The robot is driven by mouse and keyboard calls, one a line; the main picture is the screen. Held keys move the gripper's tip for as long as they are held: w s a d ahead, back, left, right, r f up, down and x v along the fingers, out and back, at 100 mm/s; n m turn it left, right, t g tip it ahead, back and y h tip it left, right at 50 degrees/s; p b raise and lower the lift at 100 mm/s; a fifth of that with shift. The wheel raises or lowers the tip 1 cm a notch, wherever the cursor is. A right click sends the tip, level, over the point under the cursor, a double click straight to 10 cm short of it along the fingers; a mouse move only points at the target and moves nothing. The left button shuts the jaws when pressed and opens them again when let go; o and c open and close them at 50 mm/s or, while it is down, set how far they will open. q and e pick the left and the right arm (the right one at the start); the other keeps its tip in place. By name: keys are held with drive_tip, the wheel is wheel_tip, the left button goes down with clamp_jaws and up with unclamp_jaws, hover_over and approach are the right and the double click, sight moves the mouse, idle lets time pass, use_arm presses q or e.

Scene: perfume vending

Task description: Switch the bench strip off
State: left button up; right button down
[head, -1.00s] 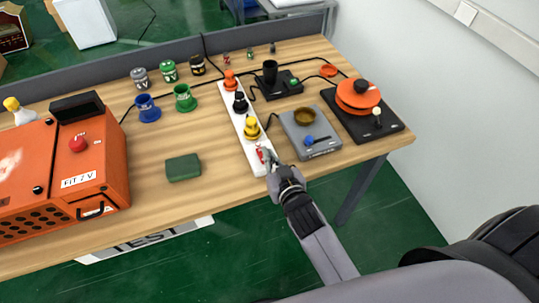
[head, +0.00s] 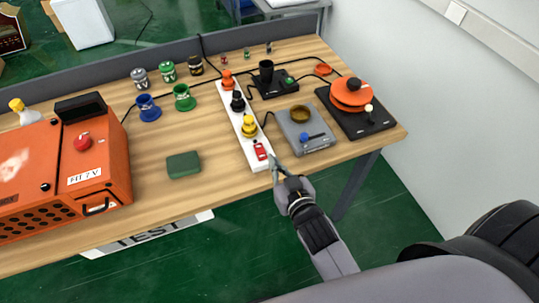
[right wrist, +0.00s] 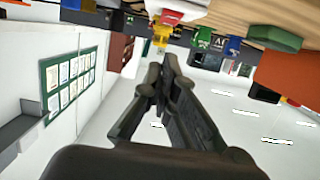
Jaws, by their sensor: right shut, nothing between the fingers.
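The white bench strip (head: 236,115) lies on the wooden bench, running from the back toward the front edge. Orange, black and yellow plugs stand on it. Its red switch (head: 260,151) is at the near end, now in clear view; I cannot tell its on or off position. My right gripper (head: 274,160) is shut and empty, just right of the strip's near end, by the bench's front edge, apart from the switch. In the right wrist view, the shut fingers (right wrist: 162,65) point toward the strip's white end (right wrist: 180,8) and the red switch beside it. My left gripper is not in view.
A grey device with a blue knob (head: 305,130) stands close right of the strip. A black base with orange discs (head: 355,95) is farther right. A green block (head: 183,165) and an orange machine (head: 65,165) are left. Bare wood lies between the block and the strip.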

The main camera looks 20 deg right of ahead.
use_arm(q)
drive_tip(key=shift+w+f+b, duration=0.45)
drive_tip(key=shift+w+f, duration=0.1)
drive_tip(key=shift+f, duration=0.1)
use_arm(e)
drive_tip(key=v, duration=0.4)
drive_tip(key=shift+s+f, duration=0.2)
drive_tip(key=shift+f, duration=0.2)
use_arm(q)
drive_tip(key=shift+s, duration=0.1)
